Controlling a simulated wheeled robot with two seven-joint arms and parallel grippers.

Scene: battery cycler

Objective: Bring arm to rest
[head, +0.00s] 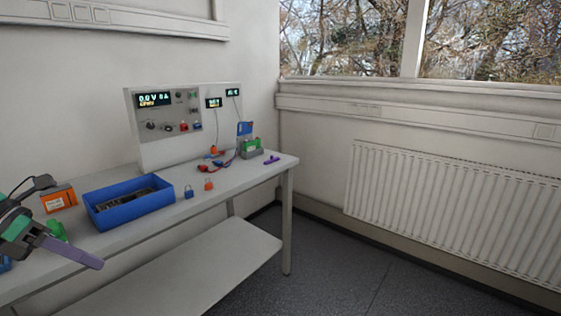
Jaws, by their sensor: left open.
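My left gripper (78,243) comes in at the left edge of the head view, over the front left part of the grey workbench (225,186). Its jaws are open, with one purple-grey finger pointing right and down and a green part near the other side. I see nothing held between the fingers. A blue tray (135,218) with dark items inside stands on the bench just right of the gripper, apart from it. My right gripper is not in the head view.
An orange box (58,198) stands behind the gripper. A cycler panel (180,120) with lit displays rises at the back. A blue padlock-like piece (189,192), an orange one (208,185) and a grey-green holder (250,148) stand rightward. Open floor and a radiator (450,210) lie right.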

